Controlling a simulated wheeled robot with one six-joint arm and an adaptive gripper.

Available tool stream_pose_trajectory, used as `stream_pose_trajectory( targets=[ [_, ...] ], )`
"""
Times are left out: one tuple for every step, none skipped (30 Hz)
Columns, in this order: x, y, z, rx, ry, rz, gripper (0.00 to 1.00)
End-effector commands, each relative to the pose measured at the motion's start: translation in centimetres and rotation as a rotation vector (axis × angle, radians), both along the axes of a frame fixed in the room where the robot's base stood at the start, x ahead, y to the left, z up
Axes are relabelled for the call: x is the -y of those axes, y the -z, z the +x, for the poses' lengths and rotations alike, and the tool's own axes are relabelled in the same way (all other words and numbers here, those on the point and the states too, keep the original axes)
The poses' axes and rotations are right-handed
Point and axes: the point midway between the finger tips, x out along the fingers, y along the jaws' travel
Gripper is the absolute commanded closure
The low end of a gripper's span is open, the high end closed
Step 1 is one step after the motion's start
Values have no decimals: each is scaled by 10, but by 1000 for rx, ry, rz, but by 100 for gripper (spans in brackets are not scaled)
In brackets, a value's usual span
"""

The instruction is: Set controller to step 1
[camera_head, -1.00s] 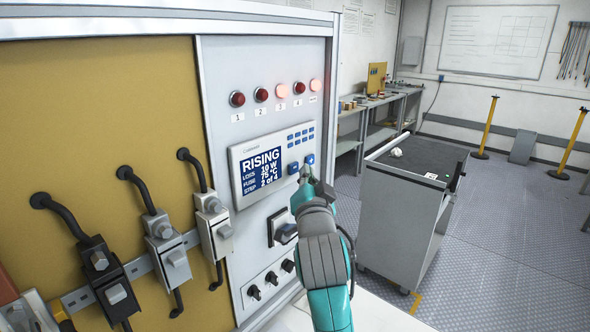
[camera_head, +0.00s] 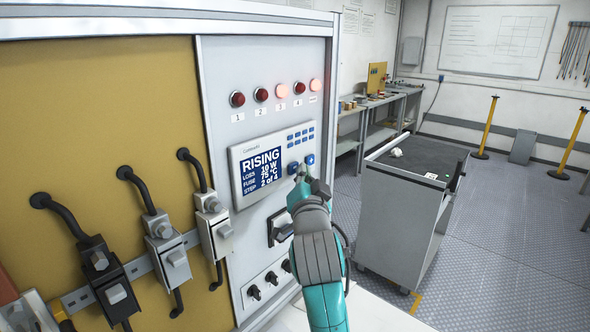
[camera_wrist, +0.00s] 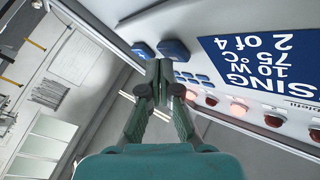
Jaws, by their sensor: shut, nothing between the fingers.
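The controller (camera_head: 240,160) is a pale panel on the cabinet front. Its blue screen (camera_head: 262,172) reads RISING, loss 10 W, fuse 75 °C, step 2 of 4. Two larger blue buttons sit to the right of the screen, a left one (camera_head: 293,168) and a right one (camera_head: 310,159); several small blue keys are above them. My gripper (camera_head: 303,178) is shut and empty, its tip just below these two buttons. In the wrist view the shut fingertips (camera_wrist: 159,66) are close to both buttons (camera_wrist: 142,49) (camera_wrist: 174,49); whether they touch one cannot be told.
Red lamps (camera_head: 261,95) line the panel above; the third and the rightmost glow. A rotary switch (camera_head: 281,230) and small knobs (camera_head: 271,277) are below, partly behind my arm. Fuse holders (camera_head: 165,245) hang at left. A grey cart (camera_head: 400,215) stands right, with open floor beyond.

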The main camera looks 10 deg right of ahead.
Motion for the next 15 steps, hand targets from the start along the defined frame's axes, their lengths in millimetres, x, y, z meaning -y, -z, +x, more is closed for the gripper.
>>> stream_pose_trajectory(
  targets=[
    [0,0,0,0,0,0,100],
    [-1,0,1,0,0,0,100],
    [-1,0,1,0,0,0,100],
    [-1,0,1,0,0,0,100],
    [-1,0,2,0,0,0,100],
    [-1,0,2,0,0,0,100],
    [-2,0,2,0,0,0,100],
    [-2,0,2,0,0,0,100],
    [-2,0,3,0,0,0,100],
    [-2,0,3,0,0,0,100],
    [-2,0,3,0,0,0,100],
    [-3,0,4,0,0,0,100],
    [-3,0,4,0,0,0,100],
    [-3,0,4,0,0,0,100],
    [-3,0,4,0,0,0,100]
  ],
)
